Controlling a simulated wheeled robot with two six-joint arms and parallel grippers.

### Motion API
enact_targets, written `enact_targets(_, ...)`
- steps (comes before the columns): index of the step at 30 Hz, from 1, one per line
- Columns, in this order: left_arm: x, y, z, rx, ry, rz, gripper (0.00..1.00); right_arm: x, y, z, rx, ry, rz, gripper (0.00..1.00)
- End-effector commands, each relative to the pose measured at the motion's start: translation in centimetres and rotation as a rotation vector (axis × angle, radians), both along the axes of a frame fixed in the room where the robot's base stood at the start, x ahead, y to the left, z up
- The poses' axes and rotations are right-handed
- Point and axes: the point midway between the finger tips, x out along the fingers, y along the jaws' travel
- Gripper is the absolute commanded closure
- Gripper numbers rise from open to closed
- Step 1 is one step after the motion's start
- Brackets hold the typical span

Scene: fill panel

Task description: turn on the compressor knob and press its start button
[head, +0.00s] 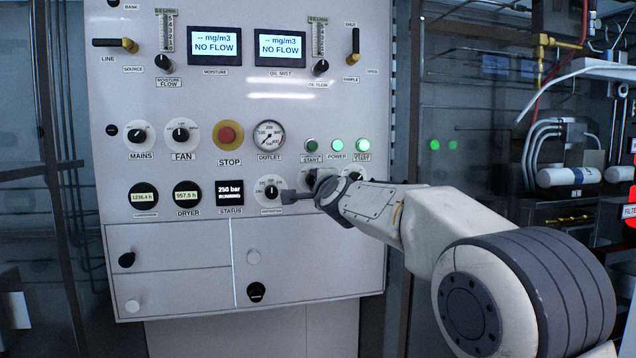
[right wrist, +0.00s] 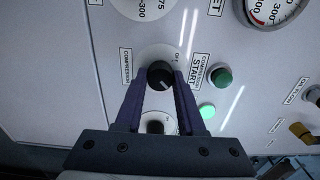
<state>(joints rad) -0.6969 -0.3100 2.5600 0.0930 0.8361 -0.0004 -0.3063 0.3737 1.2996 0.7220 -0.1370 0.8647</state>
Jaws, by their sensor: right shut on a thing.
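The compressor knob (right wrist: 159,73) is a round black knob on a pale dial plate in the right wrist view. The fingers of my right gripper (right wrist: 160,82) are on either side of it and shut on it. In the head view, my right gripper (head: 302,193) is at the panel below the start button and hides most of this knob. The start button (head: 311,145) is dark green and unlit in the head view. It also shows in the right wrist view (right wrist: 222,77), beside its COMPRESSOR START label. My left gripper is in neither view.
The grey panel (head: 200,100) also carries a red stop button (head: 229,135), an outlet gauge (head: 269,135) and a lit green power lamp (head: 337,145). Another dial plate lies just beyond the gripped knob.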

Motion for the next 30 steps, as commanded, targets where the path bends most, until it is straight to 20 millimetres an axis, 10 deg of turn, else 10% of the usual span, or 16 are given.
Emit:
enact_targets(3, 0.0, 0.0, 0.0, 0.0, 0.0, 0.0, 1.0, 0.2, -0.4, -0.3, 0.001, 0.005, -0.008, 1.0)
enact_targets(4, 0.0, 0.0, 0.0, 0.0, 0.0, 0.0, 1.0, 0.2, -0.4, -0.3, 0.001, 0.005, -0.007, 0.5)
enact_targets(6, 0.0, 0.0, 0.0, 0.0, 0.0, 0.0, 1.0, 0.1, -0.3, -0.3, 0.001, 0.005, -0.006, 0.31)
enact_targets(17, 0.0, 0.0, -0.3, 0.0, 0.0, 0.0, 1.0, -0.3, 0.1, -0.2, 0.0, 0.001, 0.0, 0.31)
enact_targets(30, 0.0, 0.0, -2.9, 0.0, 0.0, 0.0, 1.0, -7.5, -1.9, -0.3, 0.001, -0.002, -0.001, 0.31)
